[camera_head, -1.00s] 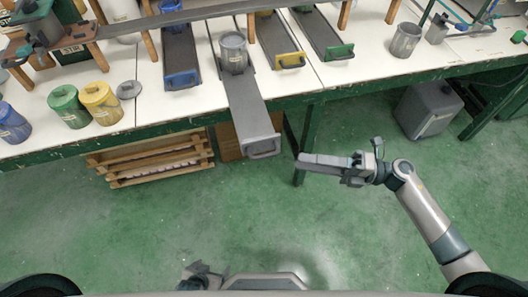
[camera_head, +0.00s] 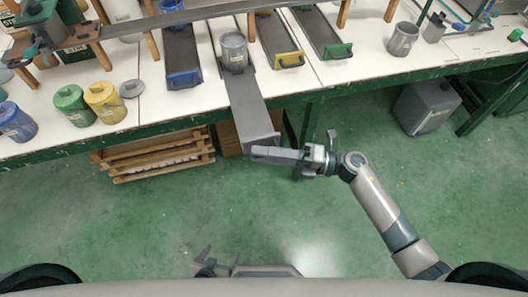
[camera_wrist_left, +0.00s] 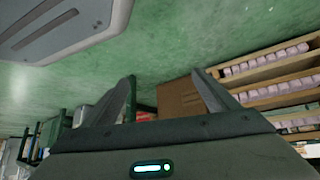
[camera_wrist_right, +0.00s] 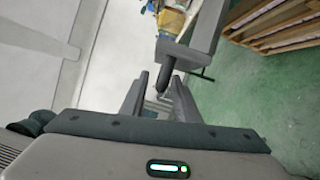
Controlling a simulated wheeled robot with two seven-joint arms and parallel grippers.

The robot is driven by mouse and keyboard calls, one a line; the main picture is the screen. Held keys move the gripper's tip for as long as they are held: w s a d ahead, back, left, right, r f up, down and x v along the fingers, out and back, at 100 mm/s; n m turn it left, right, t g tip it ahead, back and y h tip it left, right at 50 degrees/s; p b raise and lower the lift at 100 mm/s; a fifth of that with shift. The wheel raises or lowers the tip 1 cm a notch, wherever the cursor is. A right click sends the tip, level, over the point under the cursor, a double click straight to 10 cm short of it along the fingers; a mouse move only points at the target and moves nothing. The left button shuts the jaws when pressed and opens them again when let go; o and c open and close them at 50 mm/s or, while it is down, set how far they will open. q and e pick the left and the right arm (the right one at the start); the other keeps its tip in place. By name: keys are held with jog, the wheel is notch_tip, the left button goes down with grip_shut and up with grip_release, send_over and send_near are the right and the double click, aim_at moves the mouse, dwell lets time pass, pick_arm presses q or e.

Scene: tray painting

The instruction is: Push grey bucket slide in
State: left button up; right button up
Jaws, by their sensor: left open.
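The grey slide (camera_head: 246,101) juts from the table over its front edge, with the grey bucket (camera_head: 234,50) standing upright on its back part. My right gripper (camera_head: 254,152) is at the slide's front end and covers part of its handle. In the right wrist view the slide's end (camera_wrist_right: 197,45) and its dark handle (camera_wrist_right: 166,80) show at the right gripper's fingertips (camera_wrist_right: 159,76). Those fingers are apart; contact is not clear. My left gripper (camera_head: 207,263) is low, near my base, open and empty; its fingers (camera_wrist_left: 162,82) show in the left wrist view.
Blue (camera_head: 182,66), yellow (camera_head: 281,45) and green (camera_head: 325,38) slides lie beside the grey one on the white table. Blue, green and yellow buckets (camera_head: 105,102) stand at the left. A wooden pallet (camera_head: 157,157) is below the table. The green floor in front is clear.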

grip_shut()
